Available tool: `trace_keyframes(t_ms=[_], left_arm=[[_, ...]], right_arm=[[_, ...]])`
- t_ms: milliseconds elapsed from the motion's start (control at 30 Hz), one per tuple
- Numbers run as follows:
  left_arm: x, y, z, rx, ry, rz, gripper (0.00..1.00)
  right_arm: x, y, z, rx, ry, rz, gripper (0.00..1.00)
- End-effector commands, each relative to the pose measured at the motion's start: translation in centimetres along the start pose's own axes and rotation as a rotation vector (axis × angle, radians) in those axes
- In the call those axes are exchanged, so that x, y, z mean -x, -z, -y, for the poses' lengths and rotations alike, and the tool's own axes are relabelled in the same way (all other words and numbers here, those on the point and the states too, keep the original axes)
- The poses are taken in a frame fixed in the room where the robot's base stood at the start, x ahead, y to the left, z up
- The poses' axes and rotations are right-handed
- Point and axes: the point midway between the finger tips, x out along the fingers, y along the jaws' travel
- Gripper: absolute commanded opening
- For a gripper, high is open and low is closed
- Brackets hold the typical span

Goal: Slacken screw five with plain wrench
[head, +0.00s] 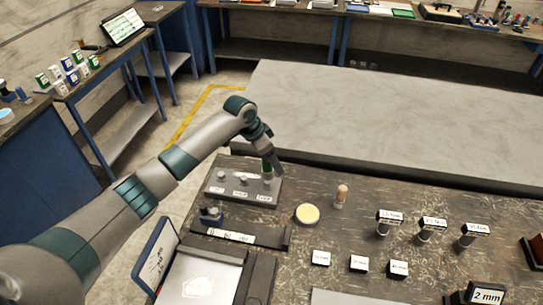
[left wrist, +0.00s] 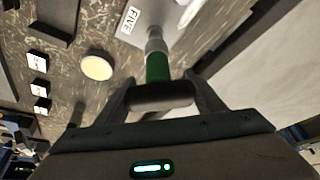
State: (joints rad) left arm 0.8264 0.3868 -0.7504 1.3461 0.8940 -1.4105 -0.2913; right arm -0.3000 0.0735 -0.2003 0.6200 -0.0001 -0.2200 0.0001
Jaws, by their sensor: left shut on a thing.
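My left gripper (head: 268,168) is shut on a tool with a green band and grey metal end, which looks like the wrench (left wrist: 158,66). In the left wrist view, the gripper (left wrist: 160,95) points the wrench's metal end at a grey plate (left wrist: 152,18) beside a label reading FIVE (left wrist: 130,18). The wrench's tip is close to the plate; I cannot tell whether it sits on screw five. My right gripper is not in view.
A round pale-yellow disc (head: 307,214) and a small wooden-topped peg (head: 341,196) stand right of the plate. A labelled dark tray (head: 240,236) lies in front. Several labelled blocks and posts (head: 433,229) stand further right. A grey slab (head: 370,115) lies behind the table.

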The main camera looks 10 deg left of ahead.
Motion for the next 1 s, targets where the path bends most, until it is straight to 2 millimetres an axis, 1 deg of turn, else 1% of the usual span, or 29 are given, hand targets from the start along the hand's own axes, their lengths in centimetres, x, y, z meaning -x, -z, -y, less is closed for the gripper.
trace_keyframes(t_ms=[100, 300, 533, 1000], left_arm=[[-0.8, -0.2, 0.0, 0.0, 0.001, -0.002, 0.27], [-1.5, -0.6, 0.0, 0.001, 0.001, -0.001, 0.27], [-1.6, -0.6, 0.0, 0.0, 0.001, -0.002, 0.27], [-1.5, -0.6, 0.0, 0.0, 0.001, -0.002, 0.27]], right_arm=[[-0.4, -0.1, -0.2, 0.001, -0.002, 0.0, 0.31], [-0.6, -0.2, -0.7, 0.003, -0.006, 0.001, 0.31], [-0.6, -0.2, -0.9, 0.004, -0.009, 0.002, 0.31], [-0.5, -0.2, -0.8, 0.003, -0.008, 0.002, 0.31]])
